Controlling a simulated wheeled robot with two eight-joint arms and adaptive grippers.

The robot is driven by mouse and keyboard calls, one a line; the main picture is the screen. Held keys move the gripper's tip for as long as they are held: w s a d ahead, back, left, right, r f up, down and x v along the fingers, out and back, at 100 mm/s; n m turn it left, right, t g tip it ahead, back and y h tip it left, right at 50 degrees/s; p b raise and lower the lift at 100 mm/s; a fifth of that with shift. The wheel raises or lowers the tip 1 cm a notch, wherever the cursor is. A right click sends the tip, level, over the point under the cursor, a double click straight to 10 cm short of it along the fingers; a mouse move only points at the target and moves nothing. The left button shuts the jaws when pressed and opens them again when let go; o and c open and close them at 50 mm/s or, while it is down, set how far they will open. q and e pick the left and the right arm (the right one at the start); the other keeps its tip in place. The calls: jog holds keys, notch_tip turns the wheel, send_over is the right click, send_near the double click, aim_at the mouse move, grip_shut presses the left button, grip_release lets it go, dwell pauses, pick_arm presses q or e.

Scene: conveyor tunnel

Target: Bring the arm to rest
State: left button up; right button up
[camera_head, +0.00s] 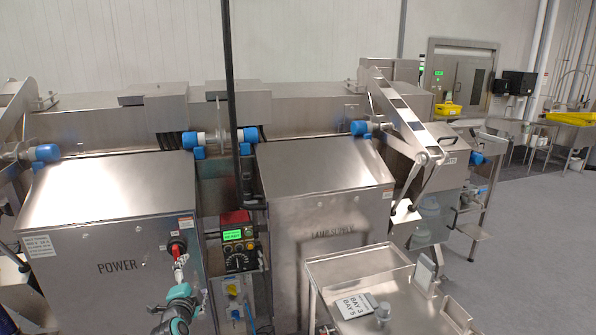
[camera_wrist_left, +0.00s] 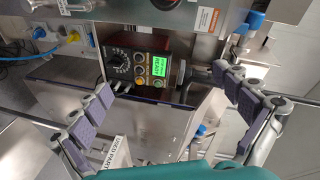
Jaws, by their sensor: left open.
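My left gripper (camera_wrist_left: 163,82) is open in the left wrist view, its two padded fingers spread wide with nothing between the tips. Beyond them is the control box with a green screen. In the head view my teal left wrist (camera_head: 178,302) shows low in front of the POWER cabinet (camera_head: 110,235), below its red switch (camera_head: 177,249). The fingers are small there, and I cannot tell whether they touch anything. My right gripper is in neither view.
The control box (camera_head: 238,240) stands between the POWER cabinet and the LAMP SUPPLY cabinet (camera_head: 325,205). A steel tray cart (camera_head: 345,268) holding a bay sign (camera_head: 355,304) is at the lower right. A dark vertical post (camera_head: 230,110) rises nearby. Grey floor (camera_head: 540,220) is open at right.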

pick_arm(q)
jog(key=s+d+r+n+g+h, duration=0.1)
jog(key=s+d+n+g+h, duration=0.15)
jog(key=s+d, duration=0.45)
jog(key=s+d+r+n+g+h, duration=0.1)
jog(key=s+d+r+n+g, duration=0.15)
jog(key=s+d, duration=0.45)
jog(key=s+f+n+g, duration=0.1)
jog(key=s+f+n, duration=0.2)
jog(key=s, duration=0.7)
jog(key=s+d+f+n+g, duration=0.1)
jog(key=s+f+n+g, duration=0.1)
jog(key=s, duration=0.8)
jog(key=shift+f+n+y, duration=0.35)
jog(key=shift+f+n, duration=0.25)
jog(key=shift+n, duration=0.4)
